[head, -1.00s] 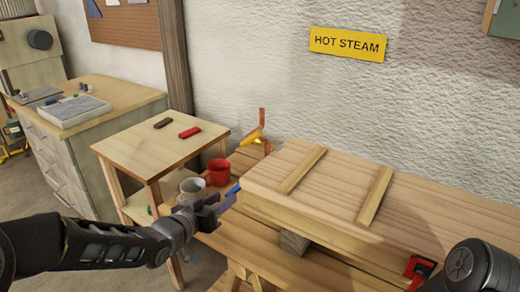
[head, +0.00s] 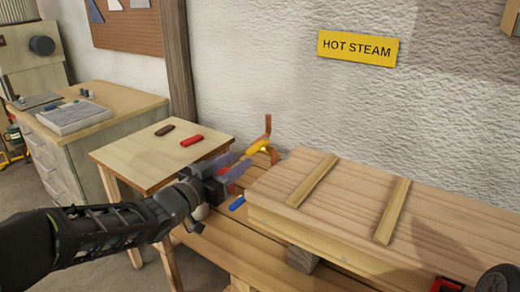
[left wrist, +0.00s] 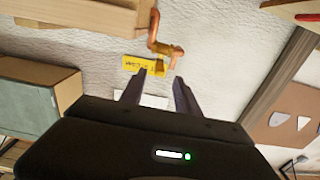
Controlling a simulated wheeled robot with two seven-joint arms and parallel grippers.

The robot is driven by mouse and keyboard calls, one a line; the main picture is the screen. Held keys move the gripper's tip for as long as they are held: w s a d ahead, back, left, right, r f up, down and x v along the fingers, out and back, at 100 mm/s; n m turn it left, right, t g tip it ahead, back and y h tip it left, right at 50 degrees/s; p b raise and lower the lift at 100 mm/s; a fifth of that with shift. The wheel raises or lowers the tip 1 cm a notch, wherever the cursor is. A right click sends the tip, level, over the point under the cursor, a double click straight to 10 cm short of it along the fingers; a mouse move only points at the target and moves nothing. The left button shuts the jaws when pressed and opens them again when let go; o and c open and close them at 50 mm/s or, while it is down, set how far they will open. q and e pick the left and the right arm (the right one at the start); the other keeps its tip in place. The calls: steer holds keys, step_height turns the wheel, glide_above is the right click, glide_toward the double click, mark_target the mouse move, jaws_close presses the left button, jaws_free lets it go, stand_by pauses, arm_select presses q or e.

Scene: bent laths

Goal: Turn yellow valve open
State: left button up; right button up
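The yellow valve (head: 258,147) sits on a copper pipe (head: 268,126) at the wall end of the bench. The valve handle also shows in the left wrist view (left wrist: 176,51), with the pipe (left wrist: 153,28) above and left of it. My left gripper (head: 240,160) is open and empty. Its two fingers point at the valve, with the handle just beyond the fingertips. In the left wrist view the gripper (left wrist: 160,76) has a clear gap between its fingers. I see no contact with the valve. My right gripper is out of view.
A slatted wooden panel (head: 340,200) lies right of the valve. A small blue object (head: 237,203) lies at its left edge. A side table (head: 150,155) with a red (head: 191,141) and a brown (head: 164,130) object stands left. Mugs are mostly hidden behind my left gripper.

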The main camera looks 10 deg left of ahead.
mark_target(247, 154)
arm_select(q)
steer(key=shift+s+r, duration=0.15)
steer(key=shift+s, duration=0.05)
steer(key=shift+p+x, duration=0.3)
steer(key=shift+x, duration=3.65)
steer(key=shift+a, duration=0.1)
jaws_close()
